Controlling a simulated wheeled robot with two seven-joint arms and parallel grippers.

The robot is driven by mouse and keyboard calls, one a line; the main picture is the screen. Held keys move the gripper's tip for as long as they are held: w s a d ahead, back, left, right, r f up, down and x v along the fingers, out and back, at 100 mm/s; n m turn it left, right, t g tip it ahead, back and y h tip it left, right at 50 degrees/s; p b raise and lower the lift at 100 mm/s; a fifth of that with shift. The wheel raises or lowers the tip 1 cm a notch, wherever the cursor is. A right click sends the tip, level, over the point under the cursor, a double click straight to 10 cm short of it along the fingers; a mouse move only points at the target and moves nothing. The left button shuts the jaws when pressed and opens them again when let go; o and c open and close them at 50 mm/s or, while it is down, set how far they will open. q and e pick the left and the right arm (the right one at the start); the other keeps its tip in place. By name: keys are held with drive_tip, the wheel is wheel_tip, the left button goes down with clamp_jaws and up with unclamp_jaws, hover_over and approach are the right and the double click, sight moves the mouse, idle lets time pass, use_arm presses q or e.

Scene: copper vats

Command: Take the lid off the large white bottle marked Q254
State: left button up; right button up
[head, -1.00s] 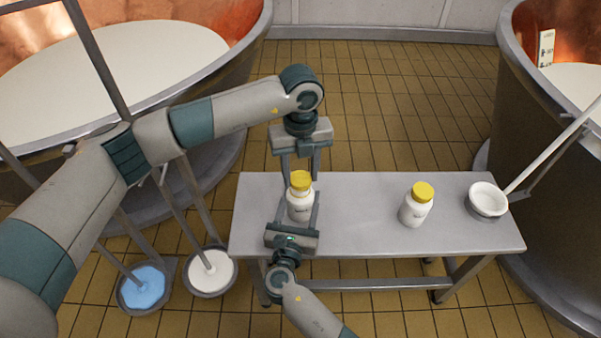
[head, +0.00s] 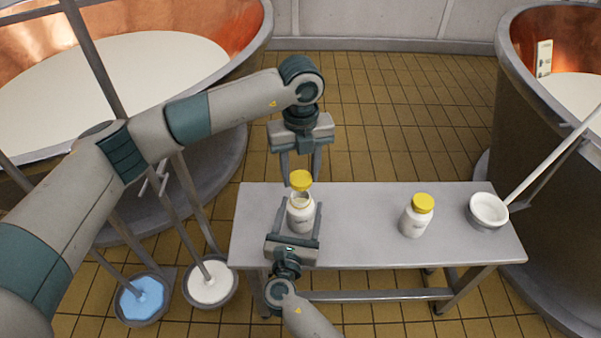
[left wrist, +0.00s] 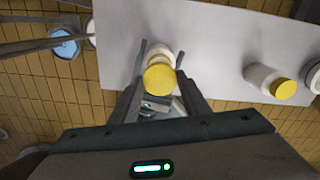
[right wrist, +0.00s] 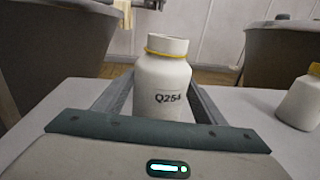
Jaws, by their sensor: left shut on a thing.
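The large white bottle marked Q254 (head: 301,218) stands upright at the left end of the table, its neck bare and a yellow ring around it. Its label shows in the right wrist view (right wrist: 167,92). My right gripper (head: 300,222) has a finger on each side of the body and is shut on it; the bottle's base is hidden. My left gripper (head: 300,178) is shut on the yellow lid (head: 301,179) and holds it just above the bottle mouth, apart from it. The lid also shows in the left wrist view (left wrist: 159,79), partly covering the bottle (left wrist: 160,54).
The grey table (head: 365,235) also bears a second white bottle with a yellow lid (head: 417,217) and a white-filled dish (head: 488,211) at right. The table's middle is clear. Blue (head: 142,298) and white (head: 211,283) pans and large copper vats flank it.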

drive_tip(key=shift+o, duration=0.7)
drive_tip(key=shift+s, duration=0.1)
use_arm(q)
drive_tip(key=shift+f, duration=0.1)
use_arm(e)
drive_tip(key=s, duration=0.4)
drive_tip(key=s+a, duration=0.1)
drive_tip(key=s, duration=0.2)
drive_tip(key=s+a, duration=0.1)
drive_tip(key=s, duration=0.3)
drive_tip(key=shift+s+a, duration=0.1)
drive_tip(key=shift+s, duration=0.25)
drive_tip(key=shift+f, duration=0.1)
